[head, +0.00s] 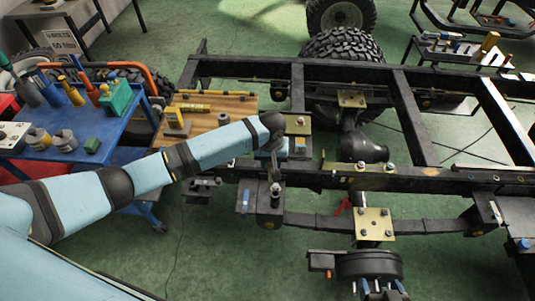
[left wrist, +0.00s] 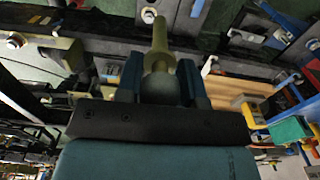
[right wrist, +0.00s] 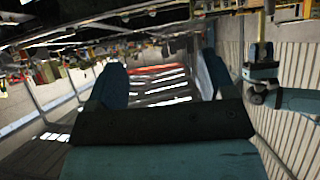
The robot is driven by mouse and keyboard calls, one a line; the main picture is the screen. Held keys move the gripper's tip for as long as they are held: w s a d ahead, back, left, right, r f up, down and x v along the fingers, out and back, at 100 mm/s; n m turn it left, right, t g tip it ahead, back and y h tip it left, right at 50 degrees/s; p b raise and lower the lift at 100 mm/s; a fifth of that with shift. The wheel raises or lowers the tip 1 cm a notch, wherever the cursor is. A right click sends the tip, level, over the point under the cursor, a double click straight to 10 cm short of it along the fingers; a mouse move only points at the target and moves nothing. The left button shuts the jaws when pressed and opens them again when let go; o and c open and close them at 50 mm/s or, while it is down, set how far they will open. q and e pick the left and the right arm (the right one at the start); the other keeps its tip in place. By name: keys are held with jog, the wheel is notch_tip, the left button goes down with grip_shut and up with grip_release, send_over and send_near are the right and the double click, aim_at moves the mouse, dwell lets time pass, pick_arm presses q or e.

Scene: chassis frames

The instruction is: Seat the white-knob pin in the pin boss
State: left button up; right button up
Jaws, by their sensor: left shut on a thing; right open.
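My left gripper (left wrist: 161,80) is shut on the white-knob pin (left wrist: 160,45). In the left wrist view its rounded pale knob sits between the blue fingers, in shadow, and its yellowish shaft points away from the gripper. In the head view my left gripper (head: 275,160) hangs over the near-left part of the chassis frame, above a dark bracket (head: 265,207). I cannot tell for sure which fitting is the pin boss, nor whether the pin touches anything. My right gripper (right wrist: 160,85) is open and empty in the right wrist view, and is outside the head view.
The black chassis frame (head: 440,178) fills the middle and right, with brass plates (head: 374,222) and bolts. A blue tool cart (head: 60,150) with several tools and a wooden board (head: 215,105) stand left. A hub (head: 368,265) is at the front. Green floor is open at lower left.

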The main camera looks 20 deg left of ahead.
pick_arm(q)
jog(key=shift+w+d+f, duration=0.1)
jog(key=shift+d+f, duration=0.25)
jog(key=shift+d, duration=0.45)
notch_tip(320, 180, down, 6)
jog(key=b, duration=0.5)
jog(key=shift+f+b, duration=0.15)
jog(key=shift+b, duration=0.2)
pick_arm(e)
notch_tip(320, 180, down, 5)
jog(key=shift+r, duration=0.15)
jog(key=shift+d+f, duration=0.25)
pick_arm(q)
jog(key=shift+p, duration=0.3)
pick_arm(e)
jog(key=shift+r, duration=0.25)
pick_arm(q)
jog(key=shift+p, duration=0.35)
pick_arm(e)
jog(key=shift+a+r, duration=0.1)
jog(key=shift+r, duration=0.45)
